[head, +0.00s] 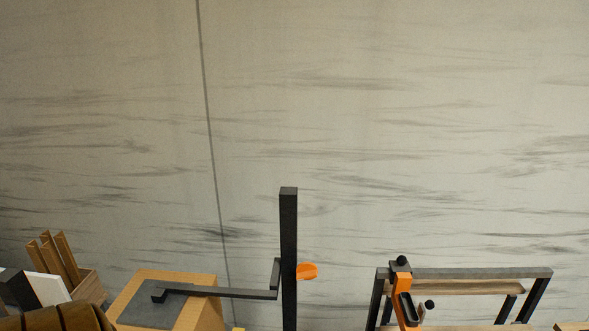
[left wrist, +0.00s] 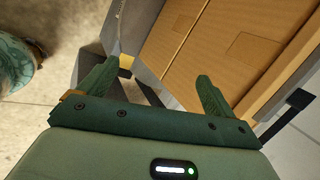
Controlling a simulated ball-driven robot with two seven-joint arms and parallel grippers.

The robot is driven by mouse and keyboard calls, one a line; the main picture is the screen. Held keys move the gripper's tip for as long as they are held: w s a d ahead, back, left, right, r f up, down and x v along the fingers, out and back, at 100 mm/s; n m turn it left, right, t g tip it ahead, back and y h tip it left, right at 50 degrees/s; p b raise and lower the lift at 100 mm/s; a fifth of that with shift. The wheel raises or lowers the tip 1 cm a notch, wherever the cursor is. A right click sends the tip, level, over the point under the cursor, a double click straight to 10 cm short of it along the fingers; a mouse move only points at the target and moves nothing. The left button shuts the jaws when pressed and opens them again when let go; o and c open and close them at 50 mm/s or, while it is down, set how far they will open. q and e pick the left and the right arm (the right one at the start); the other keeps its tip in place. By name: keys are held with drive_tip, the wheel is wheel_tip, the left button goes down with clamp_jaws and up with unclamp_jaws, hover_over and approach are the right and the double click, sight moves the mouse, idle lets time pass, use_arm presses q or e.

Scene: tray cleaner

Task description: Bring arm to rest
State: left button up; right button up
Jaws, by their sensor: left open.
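My left gripper (left wrist: 159,70) shows in the left wrist view. Its two green fingers are spread wide and nothing is held between them. Beyond the fingertips lie brown cardboard surfaces (left wrist: 237,45) with a grey edge. I cannot tell whether a finger touches them. A small yellow piece (left wrist: 125,62) shows by the left fingertip. Neither gripper is visible in the head view, and my right gripper shows in no frame.
The head view shows a black post (head: 289,240), a wooden block with a grey top (head: 207,312), a dark frame (head: 470,273) with an orange part (head: 403,297), and upright brown pieces (head: 66,256) at lower left. A teal patterned round object (left wrist: 13,65) is at left in the wrist view.

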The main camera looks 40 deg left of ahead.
use_arm(q)
drive_tip(key=s+d+f+n+h, duration=0.1)
drive_tip(key=d+f+h, duration=0.3)
drive_tip(key=d, duration=1.3)
drive_tip(key=s+d+f+n+h, duration=0.15)
drive_tip(key=d+f, duration=0.35)
drive_tip(key=d, duration=1.3)
wheel_tip(320, 180, down, 22)
drive_tip(key=s+g+b, duration=0.1)
drive_tip(key=s+b, duration=0.1)
drive_tip(key=b, duration=1.9)
drive_tip(key=shift+d, duration=0.35)
drive_tip(key=shift+r+m, duration=0.15)
drive_tip(key=shift+m, duration=0.1)
